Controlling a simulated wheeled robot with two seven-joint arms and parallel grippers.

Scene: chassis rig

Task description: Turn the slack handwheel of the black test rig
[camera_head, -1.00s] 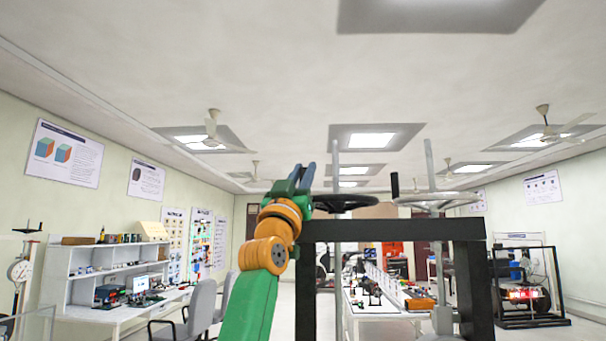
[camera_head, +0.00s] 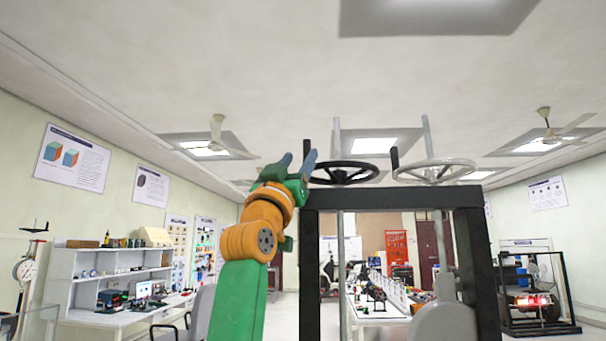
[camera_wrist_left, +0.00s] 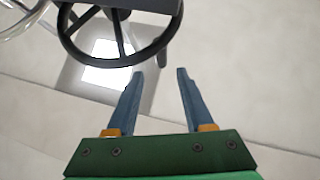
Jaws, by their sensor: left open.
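The black test rig (camera_head: 390,198) stands ahead, a black frame with two handwheels on top. The black handwheel (camera_head: 344,181) is on the left, with an upright black handle, and the silver-grey handwheel (camera_head: 434,177) is on the right. I cannot tell from the frames which one is slack. My left gripper (camera_head: 297,160) is open and empty, just left of the black handwheel's rim. In the left wrist view the black handwheel (camera_wrist_left: 118,64) lies beyond the open fingers (camera_wrist_left: 160,74), and its handle hangs near the gap between them. My right gripper is not seen.
A white workbench (camera_head: 110,313) with shelves and a grey chair (camera_head: 198,315) stand to the left. Another black frame with equipment (camera_head: 541,326) stands at the right. A long table (camera_head: 377,317) shows behind the rig.

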